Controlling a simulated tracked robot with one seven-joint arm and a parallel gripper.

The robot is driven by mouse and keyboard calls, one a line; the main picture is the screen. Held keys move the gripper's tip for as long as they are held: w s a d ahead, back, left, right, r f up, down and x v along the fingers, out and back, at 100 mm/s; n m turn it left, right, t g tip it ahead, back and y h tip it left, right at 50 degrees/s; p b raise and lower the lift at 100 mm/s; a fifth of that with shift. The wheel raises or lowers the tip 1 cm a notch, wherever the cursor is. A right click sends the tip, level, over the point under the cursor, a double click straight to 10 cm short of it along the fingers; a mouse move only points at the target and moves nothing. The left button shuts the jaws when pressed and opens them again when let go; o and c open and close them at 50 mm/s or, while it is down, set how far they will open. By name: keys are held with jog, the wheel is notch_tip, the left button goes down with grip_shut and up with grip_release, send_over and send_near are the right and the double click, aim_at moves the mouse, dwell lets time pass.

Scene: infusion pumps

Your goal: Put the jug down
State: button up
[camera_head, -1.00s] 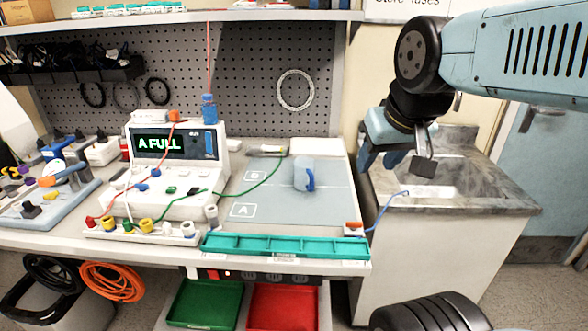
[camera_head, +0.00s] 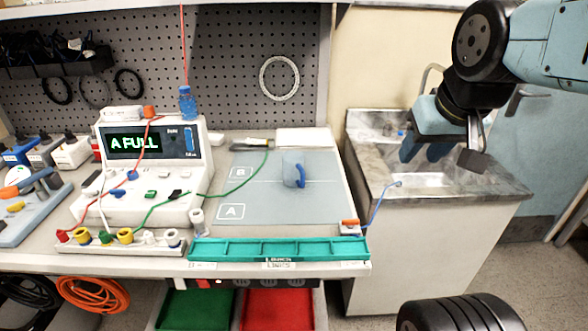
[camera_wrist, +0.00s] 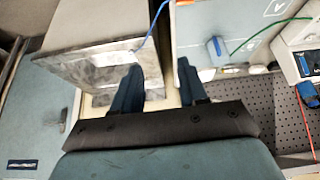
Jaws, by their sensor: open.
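The jug (camera_head: 292,170), pale grey-blue and see-through with a blue handle on its right, stands upright on the grey mat (camera_head: 262,209), at the B part near the mat's back. It also shows in the wrist view (camera_wrist: 216,47). My gripper (camera_head: 424,152) is open and empty, in the air near the sink to the right of the bench, well apart from the jug. Its two dark blue fingers (camera_wrist: 160,80) show apart in the wrist view, with nothing between them.
A pump unit reading "A FULL" (camera_head: 150,145) stands left of the mat, with a blue bottle (camera_head: 187,103) above it. A green cable crosses the mat's left side. A teal tray (camera_head: 280,249) lines the bench front. The sink counter (camera_head: 440,185) is at right.

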jog(key=shift+o, duration=0.4)
jog(key=n+g, duration=0.1)
jog(key=n, duration=0.1)
send_over(303, 173)
jog(key=s, duration=0.4)
notch_tip(303, 173, down, 10)
jog(key=f, duration=0.1)
jog(key=shift+y, duration=0.3)
jog(key=x, duration=0.7)
jog(key=shift+w+d, duration=0.2)
jog(key=shift+s+x, duration=0.15)
jog(key=shift+x, duration=1.25)
jog(key=shift+s+x, duration=0.2)
jog(key=shift+x, duration=1.15)
jog(key=shift+f, duration=0.1)
jog(key=shift+c, duration=0.2)
grip_shut()
